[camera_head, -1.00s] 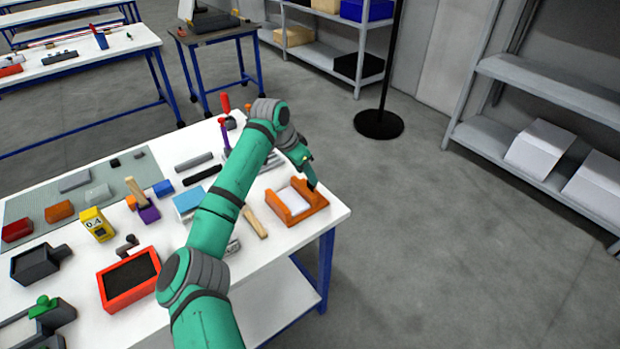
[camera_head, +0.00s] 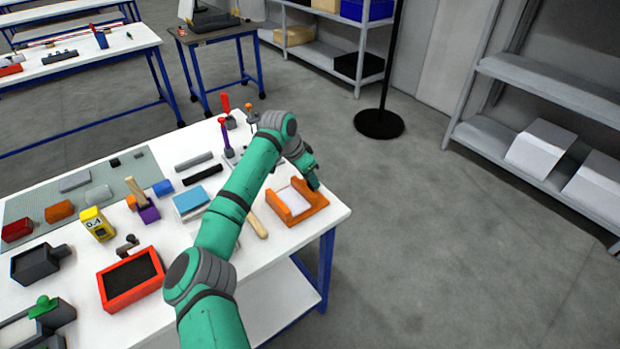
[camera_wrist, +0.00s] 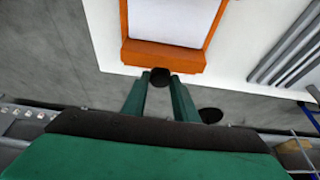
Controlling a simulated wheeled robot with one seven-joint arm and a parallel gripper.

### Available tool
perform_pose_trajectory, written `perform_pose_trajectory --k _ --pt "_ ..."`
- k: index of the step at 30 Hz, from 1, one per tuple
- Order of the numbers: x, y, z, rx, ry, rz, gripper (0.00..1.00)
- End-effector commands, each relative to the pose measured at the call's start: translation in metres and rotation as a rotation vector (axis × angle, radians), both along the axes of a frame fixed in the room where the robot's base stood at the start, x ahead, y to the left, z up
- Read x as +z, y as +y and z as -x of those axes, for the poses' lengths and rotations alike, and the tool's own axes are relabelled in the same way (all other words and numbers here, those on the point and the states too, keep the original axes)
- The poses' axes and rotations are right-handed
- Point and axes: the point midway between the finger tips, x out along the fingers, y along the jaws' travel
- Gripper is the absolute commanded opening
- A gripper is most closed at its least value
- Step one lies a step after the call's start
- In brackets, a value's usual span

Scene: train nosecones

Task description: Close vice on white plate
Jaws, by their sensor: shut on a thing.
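The orange vice (camera_head: 313,211) stands on the white table near its right corner. The white plate (camera_head: 293,200) lies in it, and its large white face also shows in the wrist view (camera_wrist: 172,20). The vice's orange end wall (camera_wrist: 163,57) faces my gripper in the wrist view. My gripper (camera_wrist: 159,84) is at this outer end, its two green fingers shut on a dark round knob (camera_wrist: 160,74) beside the wall. In the head view my gripper (camera_head: 313,181) is at the vice's far right side. Its fingertips are hard to make out there.
A wooden-handled tool (camera_head: 258,226) lies just left of the vice.

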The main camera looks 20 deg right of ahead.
Motion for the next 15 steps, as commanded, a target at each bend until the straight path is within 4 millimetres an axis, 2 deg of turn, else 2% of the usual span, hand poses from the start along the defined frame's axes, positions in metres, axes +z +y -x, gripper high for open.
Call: perform_pose_trajectory --k 5,15 --pt "0.0003 -0.0008 -0.0013 -0.071 0.001 0.0 0.04" --pt "0.001 -0.0005 -0.0032 -0.319 0.0 0.001 0.04"
